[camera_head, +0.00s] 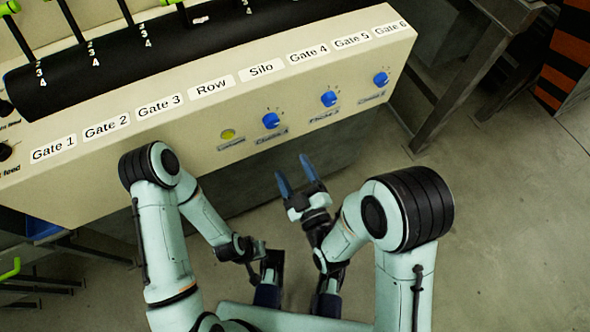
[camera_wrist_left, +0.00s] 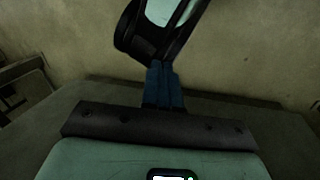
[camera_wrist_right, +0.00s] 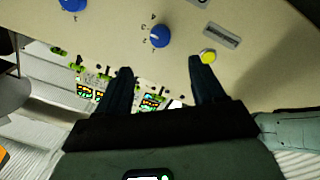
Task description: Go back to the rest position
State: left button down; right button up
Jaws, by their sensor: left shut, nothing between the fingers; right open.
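My right gripper (camera_head: 295,172) is open and empty in the head view, its two blue fingers pointing up toward the front of the control panel (camera_head: 130,170). In the right wrist view its spread fingers (camera_wrist_right: 159,66) stand before the panel face, with a yellow button (camera_wrist_right: 208,57) close to the right fingertip and a blue knob (camera_wrist_right: 160,36) between and beyond them.
The panel carries labels, three blue knobs, one of them this knob (camera_head: 271,120), and the yellow button (camera_head: 228,134). Black levers (camera_head: 75,22) stand at the upper left. A grey metal table frame (camera_head: 470,75) stands at the right. The concrete floor (camera_head: 510,210) at right is clear.

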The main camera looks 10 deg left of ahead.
pick_arm(q)
jog(key=shift+s+d+r, duration=0.25)
jog(key=shift+s+r, duration=0.2)
jog(key=shift+s, duration=0.2)
